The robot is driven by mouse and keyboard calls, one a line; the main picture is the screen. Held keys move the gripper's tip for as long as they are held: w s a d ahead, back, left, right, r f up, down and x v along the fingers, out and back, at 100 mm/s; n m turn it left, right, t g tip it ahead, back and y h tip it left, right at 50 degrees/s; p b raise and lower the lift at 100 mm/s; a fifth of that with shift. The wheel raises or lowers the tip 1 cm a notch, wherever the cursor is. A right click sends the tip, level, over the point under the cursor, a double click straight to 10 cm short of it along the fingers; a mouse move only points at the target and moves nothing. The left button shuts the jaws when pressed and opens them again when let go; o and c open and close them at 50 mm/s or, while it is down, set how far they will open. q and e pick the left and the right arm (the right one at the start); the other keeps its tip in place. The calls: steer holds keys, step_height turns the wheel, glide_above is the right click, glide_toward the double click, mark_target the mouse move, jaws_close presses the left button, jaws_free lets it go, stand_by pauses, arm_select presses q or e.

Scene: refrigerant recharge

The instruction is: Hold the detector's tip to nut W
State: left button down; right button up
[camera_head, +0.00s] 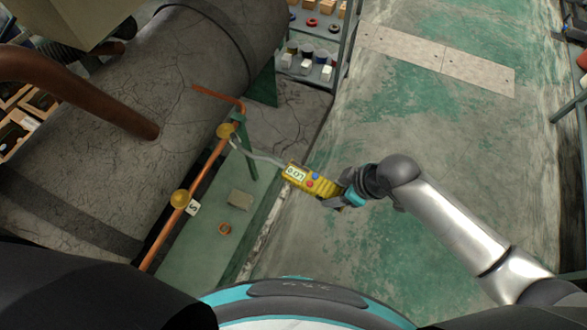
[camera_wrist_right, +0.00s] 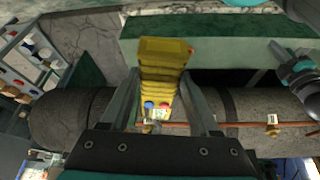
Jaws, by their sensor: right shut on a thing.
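The yellow leak detector (camera_head: 312,182) has a small lit display and red and blue buttons. My right gripper (camera_head: 344,190) is shut around its body. In the right wrist view, the detector (camera_wrist_right: 163,70) sits between the two fingers (camera_wrist_right: 160,92). Its thin grey probe reaches left to a brass nut (camera_head: 226,131) at the upper part of the copper pipe. The tip appears at or very near this nut; contact cannot be told. No W label is readable. Another brass nut (camera_head: 180,199) has an S tag (camera_head: 194,208). A grey and teal part, seemingly my left gripper (camera_wrist_right: 293,66), shows in the wrist view; its jaws are unclear.
A large cracked grey tank (camera_head: 170,75) lies left of the copper pipe (camera_head: 207,165). A green bench (camera_head: 185,245) holds a grey block (camera_head: 240,199) and a small copper-coloured ring (camera_head: 225,229). Shelves (camera_head: 320,45) stand at the back. The floor to the right is open.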

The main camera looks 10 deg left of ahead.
steer(key=s+d+r+p, duration=0.1)
steer(key=d+r+p, duration=0.1)
steer(key=d, duration=0.3)
steer(key=shift+s+d+r+p, duration=0.15)
steer(key=shift+s+r+p, duration=0.25)
steer(key=shift+p, duration=0.45)
steer(key=shift+w, duration=0.1)
